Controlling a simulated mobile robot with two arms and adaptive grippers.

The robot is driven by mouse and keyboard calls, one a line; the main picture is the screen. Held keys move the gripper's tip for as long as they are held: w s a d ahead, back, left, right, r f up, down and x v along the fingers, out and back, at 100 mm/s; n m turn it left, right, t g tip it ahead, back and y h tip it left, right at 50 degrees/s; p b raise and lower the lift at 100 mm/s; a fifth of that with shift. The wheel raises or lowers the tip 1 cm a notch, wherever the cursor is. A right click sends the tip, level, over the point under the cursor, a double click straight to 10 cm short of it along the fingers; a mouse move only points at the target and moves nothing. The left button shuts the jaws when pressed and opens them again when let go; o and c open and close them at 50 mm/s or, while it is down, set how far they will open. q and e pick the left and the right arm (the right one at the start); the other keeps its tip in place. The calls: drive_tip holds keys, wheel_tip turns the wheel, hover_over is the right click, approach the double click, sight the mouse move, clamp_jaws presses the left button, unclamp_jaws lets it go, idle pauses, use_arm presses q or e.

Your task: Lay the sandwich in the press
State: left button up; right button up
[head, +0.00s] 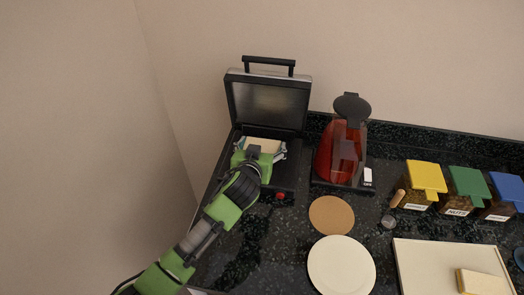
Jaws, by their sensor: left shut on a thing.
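The sandwich press (269,104) stands open at the back left of the counter, its lid raised upright. My left gripper (262,151) is over the lower plate of the press, shut on a pale, light-coloured sandwich (262,145). The sandwich shows only in part between the fingers; the gripper hides the rest of it and much of the lower plate. I cannot tell whether the sandwich touches the plate. My right gripper is not in view.
A red jug (342,145) stands right of the press. A cork mat (332,215) and a white plate (341,267) lie in front. Lidded jars (466,190) stand at right, behind a pale board (445,262) with a yellowish block (482,282). A wall bounds the left.

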use_arm(q)
drive_tip(key=shift+f, duration=1.5)
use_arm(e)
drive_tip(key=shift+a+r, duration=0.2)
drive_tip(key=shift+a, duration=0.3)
use_arm(q)
drive_tip(key=shift+f, duration=0.2)
drive_tip(key=o, duration=1.2)
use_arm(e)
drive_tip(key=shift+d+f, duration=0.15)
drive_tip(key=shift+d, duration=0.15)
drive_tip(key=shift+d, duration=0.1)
